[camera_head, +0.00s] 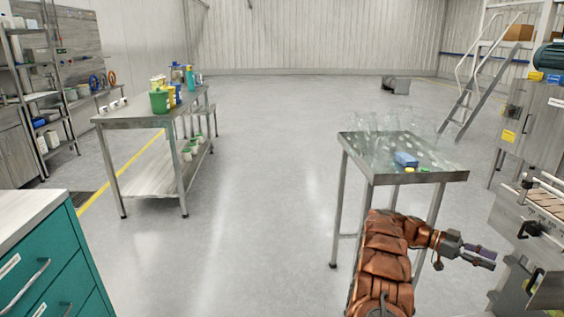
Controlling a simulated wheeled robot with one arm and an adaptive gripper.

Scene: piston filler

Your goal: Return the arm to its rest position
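My orange-brown arm rises from the bottom edge at the right of the head view and bends to the right. My gripper (487,256) is at its end, pointing right, with its two dark fingers spread apart and nothing visible between them. It hangs in front of and to the right of a metal table (440,176), near the machine at the right edge. A blue object (405,159) and clear glassware (385,124) are on that table. Two small yellow items lie near its front edge.
A grey machine with a conveyor (545,203) stands close right of my gripper. A teal drawer cabinet (50,265) is at the lower left. A steel bench (140,120) with a green bucket (159,101) stands behind it. The middle floor is clear. A ladder (480,75) stands at the back right.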

